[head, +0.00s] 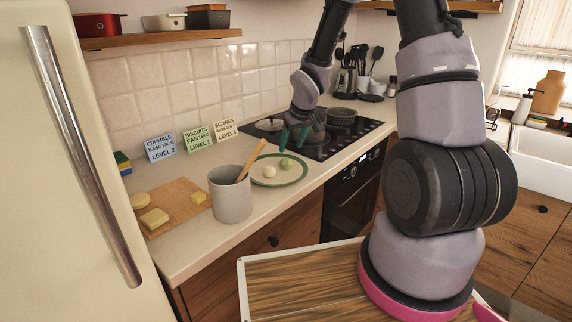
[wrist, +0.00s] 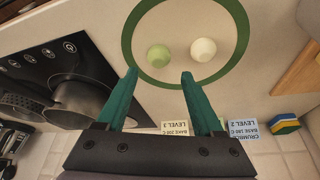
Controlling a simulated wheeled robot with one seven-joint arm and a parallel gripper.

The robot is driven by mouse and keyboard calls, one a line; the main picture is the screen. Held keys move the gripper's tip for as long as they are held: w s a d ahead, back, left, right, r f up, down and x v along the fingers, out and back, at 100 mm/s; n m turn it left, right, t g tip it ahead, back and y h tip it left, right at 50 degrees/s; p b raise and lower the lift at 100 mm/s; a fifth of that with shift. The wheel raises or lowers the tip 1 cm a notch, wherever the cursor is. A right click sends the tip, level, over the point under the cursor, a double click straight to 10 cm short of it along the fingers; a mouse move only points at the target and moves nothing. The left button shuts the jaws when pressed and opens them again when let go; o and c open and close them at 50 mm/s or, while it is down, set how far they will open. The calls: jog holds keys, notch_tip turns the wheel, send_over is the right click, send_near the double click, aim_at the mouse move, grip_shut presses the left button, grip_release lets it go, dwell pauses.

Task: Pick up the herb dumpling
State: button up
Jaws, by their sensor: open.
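In the head view the cream ball (head: 270,171) is left of the green one. My gripper (head: 294,138) is above the far edge of the plate, with its teal fingers spread and nothing between them. In the wrist view the open fingertips (wrist: 158,74) appear just below the two balls, apart from them.
A grey crock (head: 231,194) with a wooden utensil stands left of the plate. A wooden board (head: 169,208) with yellow pieces lies further left. Three recipe cards (head: 198,138) stand behind. A black cooktop (head: 318,140) with pots is right of the plate.

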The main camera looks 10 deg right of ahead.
aim_at(287, 160)
jog(key=x, duration=0.8)
jog(key=shift+w+d+f, duration=0.1)
jog(key=shift+w+f, duration=0.05)
jog(key=shift+f, duration=0.05)
jog(key=c, duration=0.6)
